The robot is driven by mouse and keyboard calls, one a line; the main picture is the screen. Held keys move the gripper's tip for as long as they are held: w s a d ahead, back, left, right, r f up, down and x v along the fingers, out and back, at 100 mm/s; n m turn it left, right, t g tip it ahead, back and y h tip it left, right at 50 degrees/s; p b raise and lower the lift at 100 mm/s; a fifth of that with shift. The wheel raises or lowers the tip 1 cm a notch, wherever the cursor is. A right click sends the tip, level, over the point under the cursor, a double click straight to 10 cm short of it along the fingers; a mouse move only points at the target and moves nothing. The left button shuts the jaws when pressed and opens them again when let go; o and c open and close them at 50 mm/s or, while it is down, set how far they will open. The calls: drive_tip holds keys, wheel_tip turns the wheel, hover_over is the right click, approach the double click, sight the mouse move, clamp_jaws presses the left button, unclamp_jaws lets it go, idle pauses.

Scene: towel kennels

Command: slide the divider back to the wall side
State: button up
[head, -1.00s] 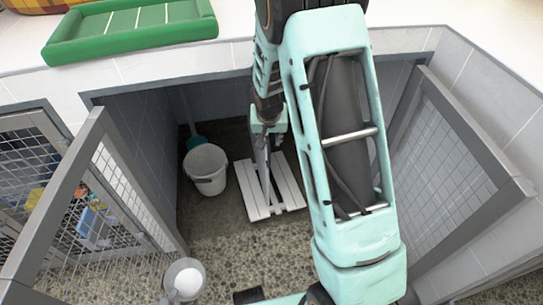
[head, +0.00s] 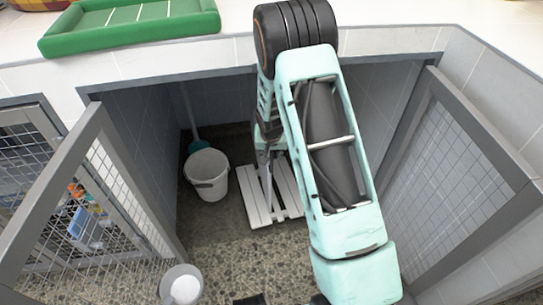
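My gripper (head: 266,175) points down in the back of the bay, above a white slatted board (head: 284,188) on the pebbled floor. The arm hides much of it, and I cannot tell how far its fingers are apart or whether they touch anything. No panel stands out clearly as the divider. Mesh-filled grey frames stand at the left (head: 125,190) and at the right (head: 455,190) of the bay; I cannot tell whether either is the divider.
A white bucket (head: 208,176) stands left of the board, with a teal-headed handled tool (head: 196,140) behind it. A white round object (head: 182,285) is at the front left. A green tray (head: 130,27) lies on the counter above. Pebbled floor between is clear.

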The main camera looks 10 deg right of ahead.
clamp_jaws()
idle(0.3)
drive_tip(key=d+p, duration=0.1)
drive_tip(key=d, duration=2.5)
drive_tip(key=shift+d+p, duration=0.25)
drive_tip(key=shift+p, duration=0.1)
drive_tip(key=shift+d, duration=0.1)
drive_tip(key=shift+c, duration=0.4)
unclamp_jaws()
drive_tip(key=shift+o, duration=0.4)
